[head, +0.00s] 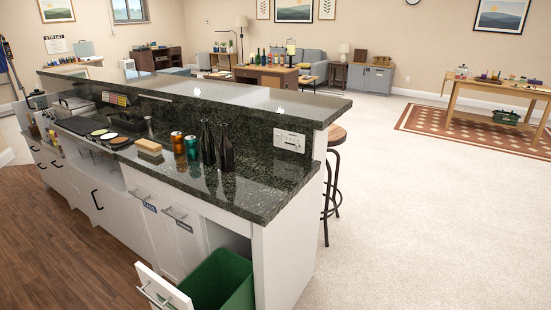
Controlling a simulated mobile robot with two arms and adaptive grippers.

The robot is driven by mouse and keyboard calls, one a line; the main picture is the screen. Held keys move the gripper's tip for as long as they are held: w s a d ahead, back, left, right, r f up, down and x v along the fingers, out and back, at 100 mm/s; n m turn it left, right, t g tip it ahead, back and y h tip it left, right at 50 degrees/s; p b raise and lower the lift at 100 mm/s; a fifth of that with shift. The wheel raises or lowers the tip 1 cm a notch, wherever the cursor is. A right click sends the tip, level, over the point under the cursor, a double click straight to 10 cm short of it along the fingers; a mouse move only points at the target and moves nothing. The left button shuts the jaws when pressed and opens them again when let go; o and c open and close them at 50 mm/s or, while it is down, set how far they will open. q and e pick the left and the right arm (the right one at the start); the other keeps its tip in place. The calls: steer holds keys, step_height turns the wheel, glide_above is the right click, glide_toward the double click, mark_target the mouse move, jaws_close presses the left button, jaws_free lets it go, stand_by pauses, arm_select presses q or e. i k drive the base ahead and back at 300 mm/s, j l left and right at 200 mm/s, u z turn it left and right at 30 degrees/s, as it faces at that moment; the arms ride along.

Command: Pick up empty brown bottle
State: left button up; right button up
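Two dark, slim-necked bottles stand upright side by side on the lower dark green granite counter (262,192). One is the left dark bottle (207,145) and the other is the right dark bottle (226,150). Both look nearly black, and I cannot tell from here which is brown or whether either is empty. More small bottles (269,58) stand on a far wooden desk, too small to judge. Neither of my grippers is in the head view.
An orange can (177,142), a teal can (191,147) and a sponge-like block (148,147) stand left of the bottles. The raised bar ledge (200,93) rises behind them. A pulled-out drawer holds a green bin (226,280). A stool (334,180) stands right; carpet there is open.

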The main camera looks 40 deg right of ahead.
mark_target(226, 150)
steer(key=z, duration=0.9)
steer(key=i+l+u, duration=0.1)
steer(key=u, duration=0.3)
steer(key=i+l+u, duration=0.1)
steer(key=l+u, duration=0.25)
steer(key=i+l+u, duration=0.1)
steer(key=u, duration=0.3)
